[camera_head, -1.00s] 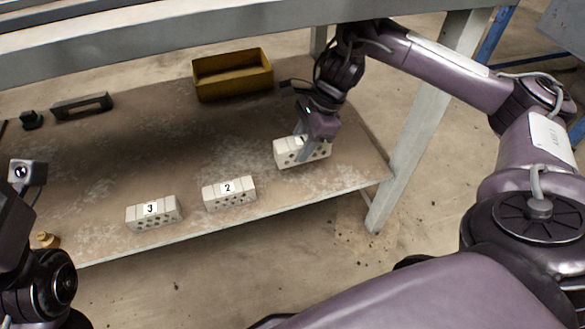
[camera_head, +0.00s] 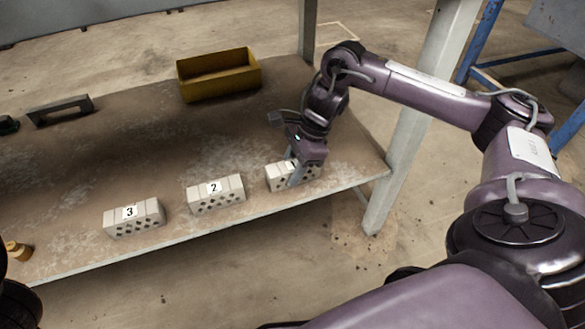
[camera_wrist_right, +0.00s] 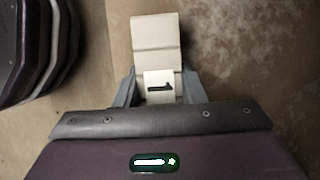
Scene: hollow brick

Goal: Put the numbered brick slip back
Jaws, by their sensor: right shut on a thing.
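A white hollow brick (camera_head: 277,178) stands at the right end of a row near the shelf's front edge. My right gripper (camera_head: 292,178) is shut on it from above and partly hides it. In the right wrist view the brick (camera_wrist_right: 156,45) lies between the two fingers of my right gripper (camera_wrist_right: 158,92), with a label marked 1 (camera_wrist_right: 159,87) on its top. Brick 2 (camera_head: 216,195) and brick 3 (camera_head: 134,219) stand to its left with number labels on top and holes in their front faces. I cannot tell whether the held brick touches the shelf. My left gripper is not in view.
The worn shelf (camera_head: 120,165) carries a yellow bin (camera_head: 219,77) at the back, a dark handled tool (camera_head: 60,110) at the back left and a brass-coloured piece (camera_head: 17,250) at the front left. A grey table leg (camera_head: 405,130) stands right of the gripper.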

